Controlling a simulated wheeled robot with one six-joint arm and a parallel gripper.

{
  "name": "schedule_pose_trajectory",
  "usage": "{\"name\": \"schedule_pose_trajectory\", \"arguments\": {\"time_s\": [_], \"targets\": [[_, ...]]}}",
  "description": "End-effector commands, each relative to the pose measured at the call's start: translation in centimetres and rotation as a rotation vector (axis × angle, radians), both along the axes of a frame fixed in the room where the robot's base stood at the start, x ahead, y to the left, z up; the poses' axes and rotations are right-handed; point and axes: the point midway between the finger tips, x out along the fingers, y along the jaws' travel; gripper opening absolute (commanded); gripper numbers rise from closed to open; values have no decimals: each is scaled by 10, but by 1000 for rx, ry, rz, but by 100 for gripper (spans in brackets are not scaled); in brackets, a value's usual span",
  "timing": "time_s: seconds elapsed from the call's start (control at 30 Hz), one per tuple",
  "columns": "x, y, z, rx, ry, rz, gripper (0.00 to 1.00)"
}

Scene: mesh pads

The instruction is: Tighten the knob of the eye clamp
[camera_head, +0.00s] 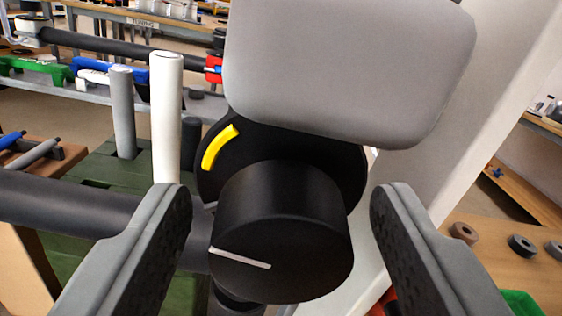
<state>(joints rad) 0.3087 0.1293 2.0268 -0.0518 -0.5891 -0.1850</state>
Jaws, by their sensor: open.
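The clamp's knob (281,233) is a thick black cylinder in the lower middle of the view. A white line (240,258) marks its front face, at the lower left. Behind it is a black disc (347,165) with a yellow curved mark (218,147) at its upper left. The white line and the yellow mark are apart. My gripper (283,205) is open, with one grey finger on each side of the knob. I see a gap on the right side; I cannot tell whether the left finger touches. A grey rounded block (345,65) covers the disc's top.
A dark horizontal bar (70,203) runs in from the left. A white rod (166,115) and a grey rod (123,112) stand upright on a green block. A pale column (480,110) rises at the right. Several rings, including a brown one (463,233), lie on a wooden surface.

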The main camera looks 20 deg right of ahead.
Motion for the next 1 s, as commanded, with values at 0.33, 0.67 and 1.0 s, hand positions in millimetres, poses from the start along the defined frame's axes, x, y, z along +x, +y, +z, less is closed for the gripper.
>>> {"name": "schedule_pose_trajectory", "arguments": {"time_s": [0.33, 0.67, 1.0], "targets": [[8, -2, 1, 0, -1, 0, 59], [8, -2, 1, 0, -1, 0, 14], [8, -3, 1, 37, -12, 0, 14]]}}
